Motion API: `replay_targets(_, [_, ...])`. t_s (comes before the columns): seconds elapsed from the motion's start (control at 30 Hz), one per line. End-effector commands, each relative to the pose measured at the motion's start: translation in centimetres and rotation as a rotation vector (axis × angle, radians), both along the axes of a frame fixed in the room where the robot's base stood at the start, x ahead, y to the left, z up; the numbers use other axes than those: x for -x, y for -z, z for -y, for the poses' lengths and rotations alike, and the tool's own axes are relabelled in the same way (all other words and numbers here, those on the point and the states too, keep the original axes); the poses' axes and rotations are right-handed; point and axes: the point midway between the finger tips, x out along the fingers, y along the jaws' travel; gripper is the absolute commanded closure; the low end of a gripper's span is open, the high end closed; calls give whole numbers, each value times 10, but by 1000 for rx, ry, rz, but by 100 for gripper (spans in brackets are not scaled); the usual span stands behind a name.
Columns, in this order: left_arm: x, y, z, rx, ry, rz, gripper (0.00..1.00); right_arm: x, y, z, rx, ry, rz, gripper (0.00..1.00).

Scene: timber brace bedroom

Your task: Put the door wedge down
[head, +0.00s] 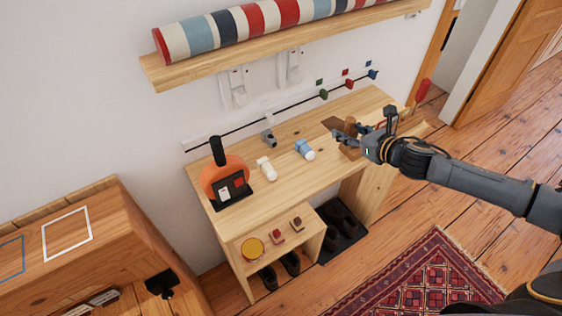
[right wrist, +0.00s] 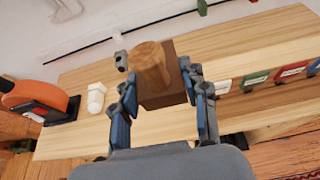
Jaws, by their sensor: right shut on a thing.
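My right gripper (head: 362,143) reaches in from the right over the right end of the wooden bench top (head: 285,140). In the right wrist view its fingers (right wrist: 162,97) stand on either side of a dark brown wooden piece (right wrist: 172,88), which I take to be the door wedge, and they are shut on it. A lighter brown rounded wooden thing (right wrist: 150,66) shows against it; I cannot tell whether they touch. In the head view the brown wood (head: 340,124) is partly hidden by the gripper. Whether the wedge touches the bench is unclear. My left gripper is out of view.
On the bench stand an orange round-topped thing (head: 222,172), a white fitting (head: 266,168) and a blue-and-white one (head: 304,149). Green, red and blue tags (head: 347,84) line the wall rail. The bench's front middle is clear. A striped roll (head: 240,30) lies on the shelf above.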

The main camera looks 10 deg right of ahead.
Motion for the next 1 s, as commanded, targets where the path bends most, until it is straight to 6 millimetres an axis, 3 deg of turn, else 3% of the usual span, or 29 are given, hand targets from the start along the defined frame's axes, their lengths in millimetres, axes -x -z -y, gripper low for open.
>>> replay_targets(0.3, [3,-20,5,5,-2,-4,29,8,31,-78,-11,-3,-4,91])
replay_targets(0.5, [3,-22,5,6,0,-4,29,10,69,-111,-8,0,-4,91])
replay_targets(0.83, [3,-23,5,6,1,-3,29,12,97,-133,-5,0,-3,91])
replay_targets(1.0, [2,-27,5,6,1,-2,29,12,120,-133,-4,2,-3,91])
